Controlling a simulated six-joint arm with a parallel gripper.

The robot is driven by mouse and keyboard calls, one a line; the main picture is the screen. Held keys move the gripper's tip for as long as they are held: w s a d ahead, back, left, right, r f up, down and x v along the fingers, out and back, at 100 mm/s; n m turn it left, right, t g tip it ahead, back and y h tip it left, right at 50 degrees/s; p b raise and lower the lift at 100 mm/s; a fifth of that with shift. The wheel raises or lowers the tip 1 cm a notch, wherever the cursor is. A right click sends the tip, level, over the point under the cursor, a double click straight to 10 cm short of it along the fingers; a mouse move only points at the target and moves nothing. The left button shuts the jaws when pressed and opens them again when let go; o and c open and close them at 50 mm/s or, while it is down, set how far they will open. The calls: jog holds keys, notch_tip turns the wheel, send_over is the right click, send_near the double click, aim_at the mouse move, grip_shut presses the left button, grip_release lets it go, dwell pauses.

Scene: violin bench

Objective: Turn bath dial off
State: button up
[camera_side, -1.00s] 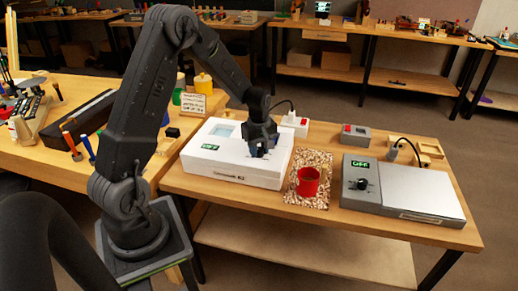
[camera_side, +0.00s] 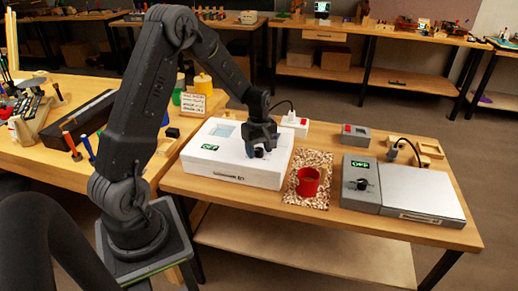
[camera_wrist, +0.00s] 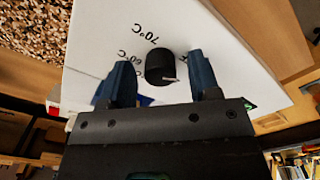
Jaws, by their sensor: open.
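The bath is a white box (camera_side: 225,172) on the bench, with a window on top and a small green display (camera_side: 210,147) that reads OFF. Its black round dial (camera_side: 259,153) is on the top face. The dial also shows in the wrist view (camera_wrist: 160,68), with a pale pointer mark and 60°C and 70°C printed beside it; other markings are partly hidden by my fingers. My gripper (camera_side: 261,142) is just above the dial, pointing down. In the wrist view my gripper (camera_wrist: 163,80) is open, one blue finger on each side of the dial, with gaps between.
A white socket with plug (camera_side: 295,124) is behind the bath.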

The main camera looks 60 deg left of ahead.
aim_at(259, 149)
notch_tip(259, 149, up, 14)
dwell(0.6)
